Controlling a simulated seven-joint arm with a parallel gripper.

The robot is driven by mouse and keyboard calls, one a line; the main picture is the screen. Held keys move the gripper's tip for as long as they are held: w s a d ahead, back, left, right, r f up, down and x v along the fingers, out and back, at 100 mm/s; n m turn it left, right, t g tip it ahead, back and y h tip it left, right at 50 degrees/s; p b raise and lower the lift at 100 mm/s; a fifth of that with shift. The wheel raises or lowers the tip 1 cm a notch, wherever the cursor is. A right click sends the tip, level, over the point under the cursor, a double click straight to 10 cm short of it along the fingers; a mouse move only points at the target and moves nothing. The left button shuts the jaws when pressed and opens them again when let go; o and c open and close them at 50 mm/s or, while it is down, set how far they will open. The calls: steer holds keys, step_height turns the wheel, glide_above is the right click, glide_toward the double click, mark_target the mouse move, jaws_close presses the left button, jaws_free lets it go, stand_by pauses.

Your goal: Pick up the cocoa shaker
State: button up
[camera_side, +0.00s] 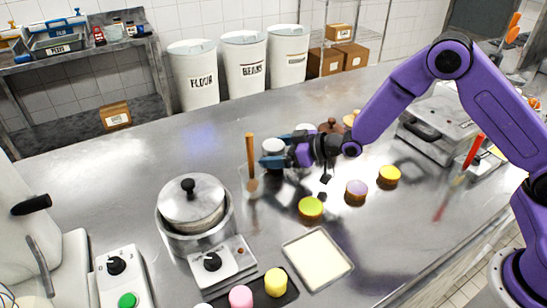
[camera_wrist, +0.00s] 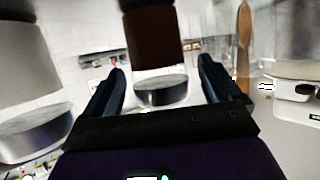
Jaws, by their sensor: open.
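The cocoa shaker (camera_wrist: 153,40) is a dark brown cylinder with a silvery cap, shown upside down in the wrist view. Its cap lies between my two dark blue fingers there, with a visible gap on both sides. In the side view the shaker (camera_side: 272,147) shows a pale cap and dark body by the finger ends, partly covered by them. My gripper (camera_side: 267,151) reaches in level from the right. It is open, and its fingers also show in the wrist view (camera_wrist: 161,66). How deep the shaker sits between them is hard to tell.
A pale shaker with a metal cap (camera_wrist: 35,130) stands left in the wrist view. A glass with a wooden spoon (camera_side: 251,152) stands close left of my gripper. A pot (camera_side: 192,205) on a burner is further left. Cupcakes (camera_side: 311,207) and a tray (camera_side: 347,268) lie in front.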

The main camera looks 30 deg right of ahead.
steer(key=shift+x, duration=1.4)
steer(key=c, duration=1.2)
steer(key=shift+o, duration=0.2)
steer(key=shift+r, duration=0.1)
